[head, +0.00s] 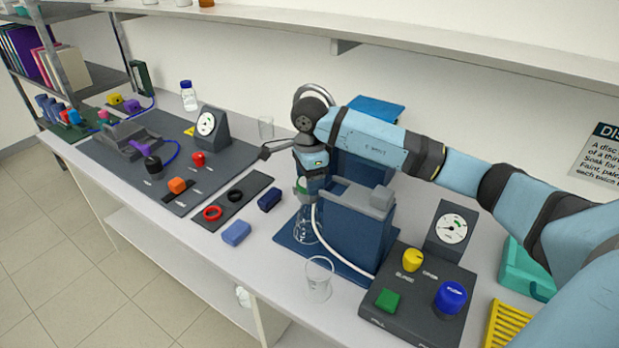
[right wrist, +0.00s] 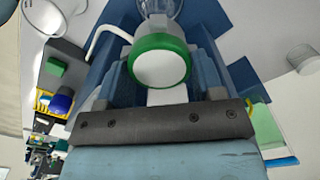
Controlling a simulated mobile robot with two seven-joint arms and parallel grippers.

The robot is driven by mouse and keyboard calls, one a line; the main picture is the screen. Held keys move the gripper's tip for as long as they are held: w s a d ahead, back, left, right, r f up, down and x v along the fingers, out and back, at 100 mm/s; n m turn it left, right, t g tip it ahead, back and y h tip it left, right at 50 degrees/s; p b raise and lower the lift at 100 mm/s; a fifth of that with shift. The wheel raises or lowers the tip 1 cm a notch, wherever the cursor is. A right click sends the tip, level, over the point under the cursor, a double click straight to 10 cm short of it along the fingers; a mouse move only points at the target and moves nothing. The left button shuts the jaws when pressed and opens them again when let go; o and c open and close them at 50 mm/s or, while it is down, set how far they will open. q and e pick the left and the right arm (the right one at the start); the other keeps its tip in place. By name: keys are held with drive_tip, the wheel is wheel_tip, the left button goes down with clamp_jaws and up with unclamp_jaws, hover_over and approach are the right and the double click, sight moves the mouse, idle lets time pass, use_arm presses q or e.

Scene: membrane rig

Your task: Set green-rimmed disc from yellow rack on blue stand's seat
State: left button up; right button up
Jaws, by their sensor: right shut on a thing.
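The green-rimmed disc (right wrist: 160,67) has a white face and shows between my right gripper's fingers in the right wrist view. In the head view only a bit of green (head: 301,184) shows under the wrist. My right gripper (head: 304,187) is shut on the disc, at the left side of the blue stand (head: 355,232). A clear glass vessel (head: 305,229) is below it. The stand's seat is hidden, so I cannot tell whether the disc touches it. The yellow rack (head: 508,327) is partly visible at the lower right. My left gripper is not in view.
A beaker (head: 318,279) stands before the blue stand, with a control box (head: 418,298) to its right. A white hose (head: 322,243) runs toward that box. A dark strip with two rings (head: 213,213) and a blue block (head: 236,233) lie left. My right arm spans the right side.

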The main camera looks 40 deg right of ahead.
drive_tip(key=o, duration=1)
wheel_tip(320, 180, up, 14)
drive_tip(key=shift+f+b, duration=0.1)
drive_tip(key=shift+b, duration=0.85)
drive_tip(key=shift+f, duration=0.1)
